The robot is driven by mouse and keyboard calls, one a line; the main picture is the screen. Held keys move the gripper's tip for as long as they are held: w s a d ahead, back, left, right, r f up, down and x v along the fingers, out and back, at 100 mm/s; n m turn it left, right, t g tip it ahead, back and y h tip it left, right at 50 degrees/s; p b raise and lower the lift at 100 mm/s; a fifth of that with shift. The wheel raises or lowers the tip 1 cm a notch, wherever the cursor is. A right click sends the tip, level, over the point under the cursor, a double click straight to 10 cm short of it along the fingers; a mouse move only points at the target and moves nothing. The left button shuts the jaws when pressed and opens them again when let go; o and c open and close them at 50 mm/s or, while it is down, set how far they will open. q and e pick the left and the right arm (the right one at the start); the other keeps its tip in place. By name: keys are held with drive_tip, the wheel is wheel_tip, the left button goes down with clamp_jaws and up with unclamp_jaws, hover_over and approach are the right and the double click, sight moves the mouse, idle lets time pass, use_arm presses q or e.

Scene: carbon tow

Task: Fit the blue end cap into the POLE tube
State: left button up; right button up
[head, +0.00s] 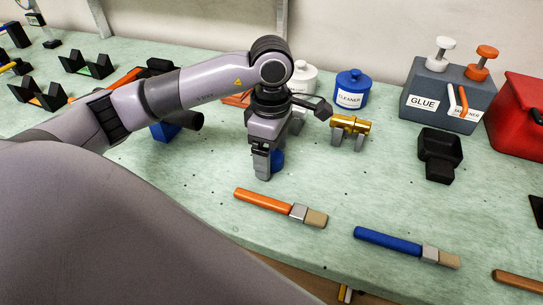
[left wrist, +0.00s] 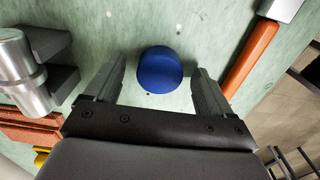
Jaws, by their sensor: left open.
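The blue end cap (left wrist: 160,70) is a round blue piece on the green bench in the left wrist view. It lies between the two spread fingers of my left gripper (left wrist: 158,90), with a gap visible on each side. In the head view the cap (head: 277,161) is partly hidden behind my left gripper (head: 264,172), which points down at the bench, open. A dark tube end (head: 189,118) shows by a blue block behind my left arm. I cannot read a POLE label on any tube. My right gripper is not in view.
An orange-handled brush (head: 262,201) and a blue-handled brush (head: 388,239) lie in front. A gold cylinder (head: 350,123) on a stand and a blue CLEANER jar (head: 352,90) stand behind, right. A silver cylinder (left wrist: 22,75) sits left of the gripper in the wrist view.

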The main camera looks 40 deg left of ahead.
use_arm(q)
drive_tip(key=c, duration=1.1)
drive_tip(key=shift+r, duration=0.1)
